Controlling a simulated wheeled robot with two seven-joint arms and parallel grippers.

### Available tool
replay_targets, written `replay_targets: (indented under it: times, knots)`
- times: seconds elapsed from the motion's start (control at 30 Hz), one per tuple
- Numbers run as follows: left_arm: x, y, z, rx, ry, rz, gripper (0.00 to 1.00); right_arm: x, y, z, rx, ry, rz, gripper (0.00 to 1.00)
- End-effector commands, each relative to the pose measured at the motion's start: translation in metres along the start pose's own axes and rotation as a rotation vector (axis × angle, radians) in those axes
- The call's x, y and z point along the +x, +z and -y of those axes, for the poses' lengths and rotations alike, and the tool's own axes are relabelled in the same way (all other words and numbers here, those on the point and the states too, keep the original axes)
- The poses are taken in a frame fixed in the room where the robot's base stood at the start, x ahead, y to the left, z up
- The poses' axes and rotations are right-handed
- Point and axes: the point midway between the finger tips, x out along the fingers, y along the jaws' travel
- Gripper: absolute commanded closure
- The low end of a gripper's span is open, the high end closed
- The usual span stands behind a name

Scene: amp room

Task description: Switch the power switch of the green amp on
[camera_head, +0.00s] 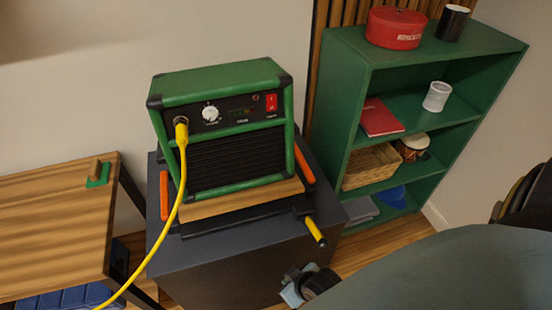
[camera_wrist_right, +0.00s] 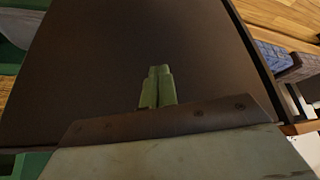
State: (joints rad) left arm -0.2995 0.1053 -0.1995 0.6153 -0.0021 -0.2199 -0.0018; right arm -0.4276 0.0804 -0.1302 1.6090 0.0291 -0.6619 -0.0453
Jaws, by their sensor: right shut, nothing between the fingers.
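The green amp (camera_head: 222,125) stands on a wooden board on top of a dark cabinet, its front facing me. Its red power switch (camera_head: 271,103) is at the upper right of the black front panel, beside a white knob (camera_head: 210,113). I cannot tell which way the switch is tipped. My right gripper (camera_head: 303,281) is low at the front right of the cabinet, below and apart from the amp. In the right wrist view its green fingers (camera_wrist_right: 157,87) are together and empty before a dark surface. My left gripper is not in view.
A yellow cable (camera_head: 170,215) plugs into the amp's left front and hangs down. A yellow-tipped handle (camera_head: 316,232) sticks out at the cabinet's front right. A wooden table (camera_head: 50,225) stands left, a green shelf (camera_head: 350,95) right. The space before the amp's panel looks free.

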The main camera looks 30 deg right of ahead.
Motion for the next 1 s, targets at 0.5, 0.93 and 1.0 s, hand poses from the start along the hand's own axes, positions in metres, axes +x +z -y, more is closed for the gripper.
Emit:
replay_targets:
  times: [0.5, 0.93, 1.0]
  knots:
    - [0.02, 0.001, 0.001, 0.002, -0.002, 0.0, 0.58, -0.078, -0.165, -0.023, 0.013, 0.057, -0.591, 1.0]
    - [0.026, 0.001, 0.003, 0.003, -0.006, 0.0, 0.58, -0.16, -0.245, -0.063, 0.05, 0.257, -1.265, 1.0]
    - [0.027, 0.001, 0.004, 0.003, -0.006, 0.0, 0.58, -0.177, -0.249, -0.07, 0.059, 0.303, -1.369, 1.0]
